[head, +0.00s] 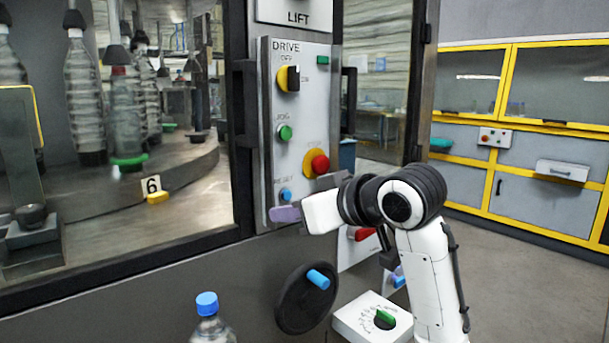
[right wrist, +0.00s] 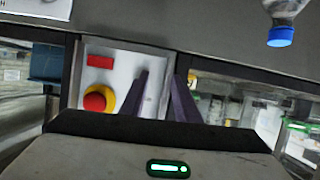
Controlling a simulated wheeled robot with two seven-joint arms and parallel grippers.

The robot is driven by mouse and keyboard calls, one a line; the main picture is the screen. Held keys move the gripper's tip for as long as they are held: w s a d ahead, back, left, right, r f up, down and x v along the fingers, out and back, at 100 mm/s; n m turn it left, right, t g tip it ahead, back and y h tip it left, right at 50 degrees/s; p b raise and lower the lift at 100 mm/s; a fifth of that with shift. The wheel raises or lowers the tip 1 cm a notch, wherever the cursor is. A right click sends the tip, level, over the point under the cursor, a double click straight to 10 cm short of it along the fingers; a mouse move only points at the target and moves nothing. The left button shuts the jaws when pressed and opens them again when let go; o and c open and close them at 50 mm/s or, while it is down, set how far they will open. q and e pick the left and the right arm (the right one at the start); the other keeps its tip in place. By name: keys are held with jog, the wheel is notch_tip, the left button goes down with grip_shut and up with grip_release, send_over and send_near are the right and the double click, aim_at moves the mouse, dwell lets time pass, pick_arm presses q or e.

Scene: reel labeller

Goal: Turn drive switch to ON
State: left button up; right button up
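The drive switch (head: 293,78) is a black handle on a round yellow plate, high on the grey DRIVE panel (head: 267,150) in the head view. Its handle looks upright, toward the label above it that seems to read OFF; ON is at its right. My right gripper (head: 286,214) is at the panel's lower end, well below the switch and close to the blue reset button (head: 286,194). In the right wrist view its two purple fingers (right wrist: 160,85) stand apart with nothing between them. The switch does not show there. My left gripper is not in view.
A red button on yellow (head: 320,164) and a green jog button (head: 285,132) sit between switch and gripper. Black handles (head: 245,100) flank the panel. Below are a black handwheel (head: 300,305), a green-knob box (head: 350,320) and a blue-capped bottle (head: 208,325).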

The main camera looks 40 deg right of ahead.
notch_tip(320, 180, up, 12)
jog(key=s+d+t, duration=0.2)
jog(key=d, duration=0.1)
jog(key=t, duration=0.2)
send_near(298, 72)
jog(key=w, duration=0.8)
jog(key=shift+w+a+f, duration=0.1)
jog(key=shift+a, duration=0.15)
grip_shut()
